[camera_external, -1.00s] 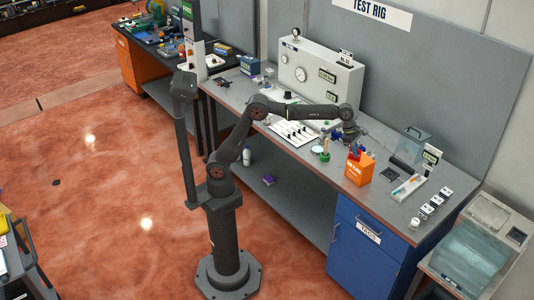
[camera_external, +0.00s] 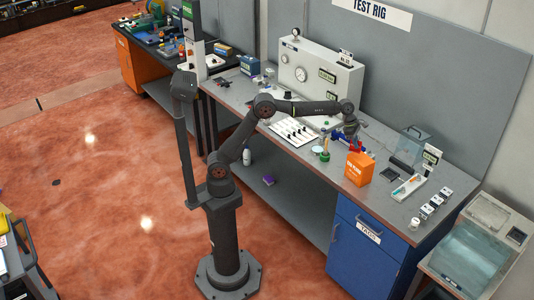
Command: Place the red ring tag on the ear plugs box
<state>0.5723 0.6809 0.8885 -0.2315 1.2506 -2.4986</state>
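The ear plugs box (camera_external: 359,169) is a small orange box with white lettering, upright on the right half of the grey bench. A small red piece (camera_external: 357,147), likely the red ring tag, shows at the top edge of the box, just below my gripper. I cannot tell whether it rests on the box or hangs from the gripper. My gripper (camera_external: 353,138) points down, just above and behind the box's upper left. Its fingers are too small and dark to show whether they are open or shut.
A green-based tool holder (camera_external: 325,155) stands close left of the box. Blue items lie behind it. To the right are a dark pad (camera_external: 391,175), a white tray (camera_external: 408,188) and several small white blocks. The gauge panel (camera_external: 320,78) rises at the back.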

